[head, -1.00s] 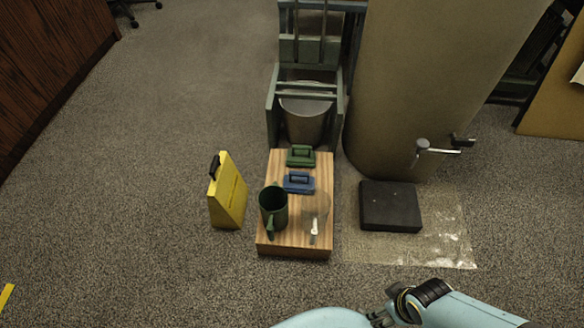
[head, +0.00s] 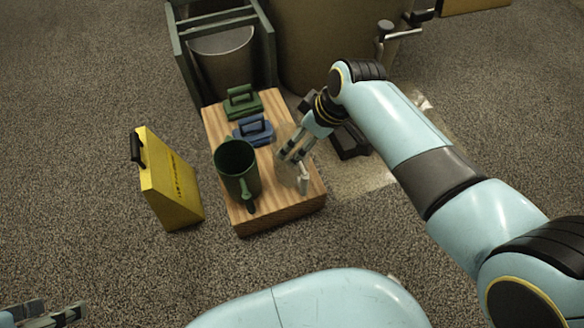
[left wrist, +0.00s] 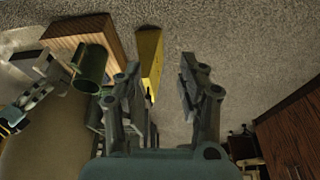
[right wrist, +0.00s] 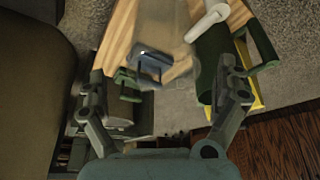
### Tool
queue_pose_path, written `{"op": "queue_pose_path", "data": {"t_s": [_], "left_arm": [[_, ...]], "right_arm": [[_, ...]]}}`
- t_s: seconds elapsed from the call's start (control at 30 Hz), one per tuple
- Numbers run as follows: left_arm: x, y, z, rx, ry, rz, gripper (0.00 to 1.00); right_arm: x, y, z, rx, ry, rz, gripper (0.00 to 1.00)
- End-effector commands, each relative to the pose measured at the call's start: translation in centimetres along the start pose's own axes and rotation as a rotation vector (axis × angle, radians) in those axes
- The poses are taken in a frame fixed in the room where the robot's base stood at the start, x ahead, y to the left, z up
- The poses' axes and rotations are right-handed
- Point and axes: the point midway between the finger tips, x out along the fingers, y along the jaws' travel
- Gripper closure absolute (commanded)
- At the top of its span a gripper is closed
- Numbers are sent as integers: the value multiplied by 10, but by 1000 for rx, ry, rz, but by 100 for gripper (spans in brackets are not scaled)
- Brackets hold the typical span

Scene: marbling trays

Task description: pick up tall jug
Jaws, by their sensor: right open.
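A clear, see-through jug with a white handle (head: 304,181) stands at the right side of the wooden block (head: 279,216). A dark green jug (head: 238,168) stands to its left. I cannot tell for sure which one is called tall. My right gripper (head: 290,157) is open at the clear jug, its fingers overlapping it in the head view. In the right wrist view the clear jug (right wrist: 170,28) lies ahead between the open fingers (right wrist: 160,75), and the green jug (right wrist: 209,62) is partly behind the right finger. My left gripper (left wrist: 160,82) is open and empty, away from the block.
A blue-handled block (head: 254,131) and a green one (head: 242,102) sit behind the jugs. A black slab (head: 351,142) is under my right arm. A bin in a frame (head: 222,58) stands behind.

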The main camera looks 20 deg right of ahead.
Motion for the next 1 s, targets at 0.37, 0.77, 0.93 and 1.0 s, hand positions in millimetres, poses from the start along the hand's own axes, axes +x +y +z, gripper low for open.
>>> {"op": "queue_pose_path", "data": {"t_s": [0.37,0.77,0.93,1.0], "left_arm": [[31,1,-5,-4,152,-6,60],[70,2,-1,2,424,-21,60],[72,3,0,5,494,-23,60],[72,3,0,6,506,-24,60]], "right_arm": [[24,-3,1,2,-1,-3,0],[53,-4,1,2,-2,-2,0],[59,-4,-1,2,0,0,0],[59,-4,-1,2,1,0,0]]}}
